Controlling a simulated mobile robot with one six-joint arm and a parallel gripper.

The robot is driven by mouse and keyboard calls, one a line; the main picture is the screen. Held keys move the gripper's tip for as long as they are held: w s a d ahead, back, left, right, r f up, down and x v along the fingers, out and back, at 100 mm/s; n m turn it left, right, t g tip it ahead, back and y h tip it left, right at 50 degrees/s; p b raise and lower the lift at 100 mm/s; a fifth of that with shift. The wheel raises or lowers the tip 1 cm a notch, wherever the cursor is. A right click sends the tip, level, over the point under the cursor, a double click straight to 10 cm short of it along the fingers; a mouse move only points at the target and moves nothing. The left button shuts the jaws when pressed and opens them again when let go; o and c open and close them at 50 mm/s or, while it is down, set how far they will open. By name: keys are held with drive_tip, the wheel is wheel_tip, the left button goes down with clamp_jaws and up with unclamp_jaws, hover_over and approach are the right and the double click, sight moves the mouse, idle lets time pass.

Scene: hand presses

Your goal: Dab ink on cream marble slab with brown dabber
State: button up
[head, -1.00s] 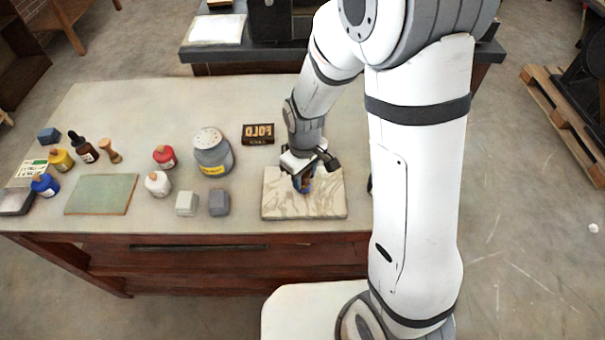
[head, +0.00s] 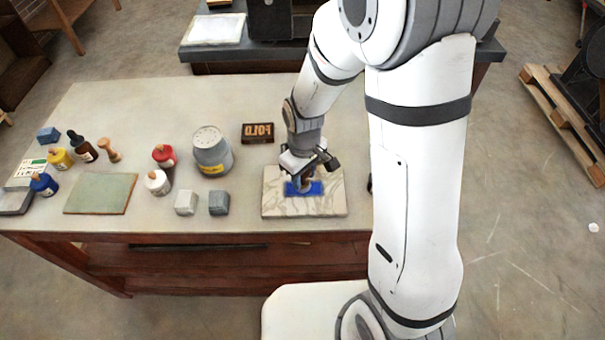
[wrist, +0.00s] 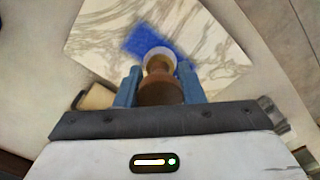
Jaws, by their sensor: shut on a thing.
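The cream marble slab (head: 330,205) with brown-grey veins lies flat on the table's front right part; it also shows in the wrist view (wrist: 100,35). A blue ink patch (head: 316,188) lies on the middle of the slab; in the wrist view the blue (wrist: 140,42) spreads around the dabber's far end. My gripper (head: 304,180) is over the slab, and in the wrist view its two blue-grey fingers (wrist: 158,88) are shut on the brown dabber (wrist: 160,92). The dabber's pale end is at the blue patch; whether it touches the slab is not clear.
A FOLD block (head: 258,133) lies behind the slab. A green slab (head: 100,194) and several bottles are farther left.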

idle(0.5)
drive_tip(key=shift+r+p, duration=2.5)
drive_tip(key=shift+r, duration=1)
drive_tip(key=shift+f, duration=0.1)
